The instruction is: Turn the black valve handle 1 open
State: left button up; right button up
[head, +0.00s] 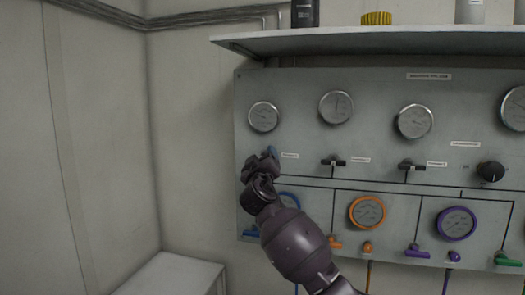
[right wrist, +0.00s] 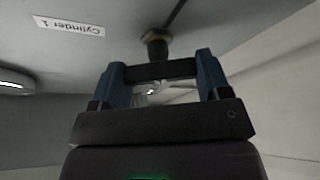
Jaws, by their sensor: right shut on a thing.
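The black valve handle 1 (right wrist: 160,70) shows in the right wrist view as a short dark bar on a round stem that comes out of the grey panel. A "Cylinder 1" label (right wrist: 70,26) is on the panel beside it. My right gripper (right wrist: 162,82) is shut on the handle, with one blue finger at each end of the bar. In the head view my right gripper (head: 264,156) is at the left side of the panel (head: 300,78), below the leftmost upper gauge, and it hides the handle. My left gripper is not in view.
Two more black valve handles (head: 333,161) (head: 411,166) and a black knob (head: 490,171) are to the right. Gauges and coloured levers, such as an orange-rimmed gauge (head: 367,212), sit lower. A shelf (head: 370,40) juts out above.

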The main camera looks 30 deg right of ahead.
jog(key=n+p, duration=0.1)
jog(key=n+y+p, duration=0.1)
jog(key=shift+r+n, duration=0.2)
jog(key=shift+n, duration=0.1)
jog(key=shift+f+n+y+p, duration=0.1)
jog(key=shift+n+y+p, duration=0.3)
jog(key=shift+n+y, duration=0.15)
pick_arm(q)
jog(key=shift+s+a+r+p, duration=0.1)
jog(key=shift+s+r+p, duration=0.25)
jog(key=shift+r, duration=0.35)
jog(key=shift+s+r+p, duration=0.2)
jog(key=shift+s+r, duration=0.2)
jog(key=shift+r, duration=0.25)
pick_arm(e)
jog(key=shift+f+n+g+y, duration=0.1)
jog(key=shift+n+y, duration=0.3)
jog(key=shift+n, duration=0.8)
jog(key=shift+r+n+g+y, duration=0.1)
jog(key=shift+n+y, duration=0.35)
jog(key=shift+n, duration=0.7)
jog(key=shift+f+n+g+y, duration=0.1)
jog(key=shift+n+y, duration=0.3)
jog(key=shift+n, duration=0.8)
jog(key=o, duration=0.9)
jog(key=shift+s, duration=0.15)
